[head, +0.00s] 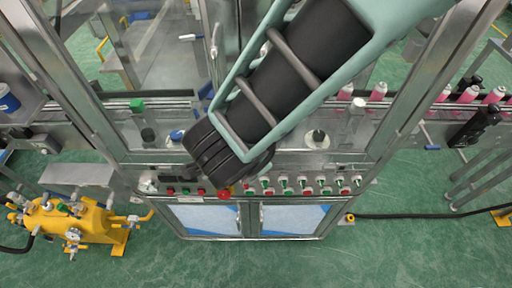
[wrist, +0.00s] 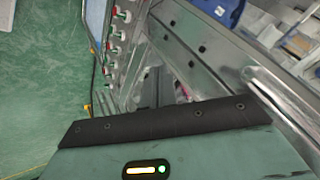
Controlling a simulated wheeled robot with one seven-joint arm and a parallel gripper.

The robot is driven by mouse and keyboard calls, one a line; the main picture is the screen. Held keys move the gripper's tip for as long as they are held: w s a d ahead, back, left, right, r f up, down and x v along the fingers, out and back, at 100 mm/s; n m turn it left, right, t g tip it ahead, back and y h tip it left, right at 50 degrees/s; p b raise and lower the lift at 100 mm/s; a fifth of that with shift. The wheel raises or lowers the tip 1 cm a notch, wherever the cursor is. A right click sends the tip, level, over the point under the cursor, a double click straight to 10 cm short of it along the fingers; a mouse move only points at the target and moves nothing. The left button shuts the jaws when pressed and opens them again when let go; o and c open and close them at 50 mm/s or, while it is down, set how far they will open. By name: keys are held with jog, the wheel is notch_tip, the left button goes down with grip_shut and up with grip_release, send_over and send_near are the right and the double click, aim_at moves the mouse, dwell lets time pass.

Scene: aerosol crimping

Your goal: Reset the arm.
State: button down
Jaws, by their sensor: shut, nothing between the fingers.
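My arm (head: 290,75) reaches down from the top right of the head view across the front of the crimping machine. Its black rounded part (head: 215,150) hangs before the machine's work deck, above the button panel. My gripper (wrist: 160,88) shows only in part in the wrist view, beyond the black edge of my teal hand with its lit indicator. It is shut and holds nothing. In the head view the gripper itself is hidden behind my arm.
The machine's button panel (head: 310,186) has a red emergency button (head: 225,193). A yellow pump unit (head: 75,225) stands on the floor at left. Metal door frames flank my arm. The green floor in front is clear.

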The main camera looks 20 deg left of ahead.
jog(key=s+d+f+n+g+b, duration=0.1)
jog(key=s+d+n+g+b, duration=0.1)
jog(key=d+n+b, duration=0.3)
jog(key=s+d+f+n+g+b, duration=0.2)
jog(key=d+n+b, duration=0.3)
jog(key=d, duration=0.7)
jog(key=s+d+f+n+g+b, duration=0.2)
jog(key=s+d+n+g+b, duration=0.1)
jog(key=d, duration=0.6)
jog(key=s+n+b, duration=0.1)
jog(key=b, duration=0.1)
jog(key=shift+s+d+n+h+b, duration=0.2)
jog(key=shift+n+h+b, duration=0.1)
jog(key=shift+n+b, duration=0.1)
